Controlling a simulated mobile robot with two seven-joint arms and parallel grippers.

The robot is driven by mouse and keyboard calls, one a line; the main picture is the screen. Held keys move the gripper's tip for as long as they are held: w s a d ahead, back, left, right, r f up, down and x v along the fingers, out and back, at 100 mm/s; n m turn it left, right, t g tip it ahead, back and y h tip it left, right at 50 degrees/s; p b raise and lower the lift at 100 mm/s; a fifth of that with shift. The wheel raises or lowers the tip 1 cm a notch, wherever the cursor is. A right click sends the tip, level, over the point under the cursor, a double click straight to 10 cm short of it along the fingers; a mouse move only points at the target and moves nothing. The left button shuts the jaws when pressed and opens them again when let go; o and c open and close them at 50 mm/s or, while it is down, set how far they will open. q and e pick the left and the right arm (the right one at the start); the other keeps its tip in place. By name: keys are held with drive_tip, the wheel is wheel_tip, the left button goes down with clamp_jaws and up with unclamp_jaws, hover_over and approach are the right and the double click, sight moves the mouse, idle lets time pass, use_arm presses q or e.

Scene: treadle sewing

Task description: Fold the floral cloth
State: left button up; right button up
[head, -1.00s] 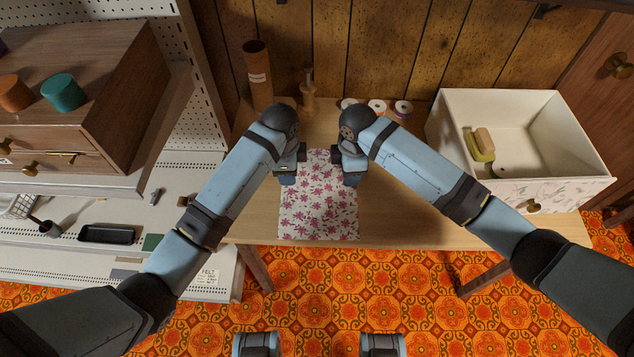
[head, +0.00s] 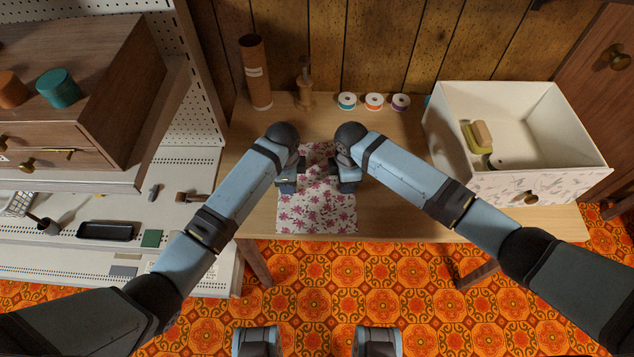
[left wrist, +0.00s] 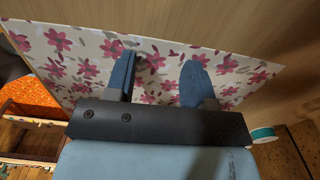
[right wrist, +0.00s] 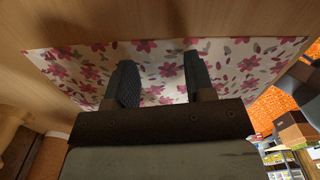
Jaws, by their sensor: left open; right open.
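The floral cloth (head: 317,211), white with pink flowers, lies flat on the wooden table, its near edge close to the table's front edge. Its far part is partly hidden by my arms in the head view. My left gripper (head: 287,186) is over the cloth's left side, and my right gripper (head: 348,185) is over its right side. In the left wrist view the fingers (left wrist: 160,78) are apart with cloth (left wrist: 85,50) beyond them. In the right wrist view the fingers (right wrist: 160,82) are also apart over the cloth (right wrist: 230,65). I cannot tell whether the fingertips touch it.
Several thread spools (head: 374,102) stand at the table's back, with a wooden stand (head: 304,92) and brown tube (head: 256,75) to their left. A white drawer box (head: 535,190) occupies the right end. The table (head: 400,218) is bare between cloth and box.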

use_arm(q)
drive_tip(key=shift+f, duration=0.2)
use_arm(e)
drive_tip(key=shift+f, duration=0.2)
use_arm(q)
drive_tip(key=shift+r, duration=0.1)
drive_tip(key=shift+c, duration=0.7)
use_arm(e)
drive_tip(key=shift+r, duration=0.1)
drive_tip(key=shift+c, duration=0.7)
use_arm(q)
clamp_jaws()
use_arm(e)
clamp_jaws()
use_arm(q)
drive_tip(key=shift+r, duration=0.1)
use_arm(e)
drive_tip(key=shift+r, duration=0.15)
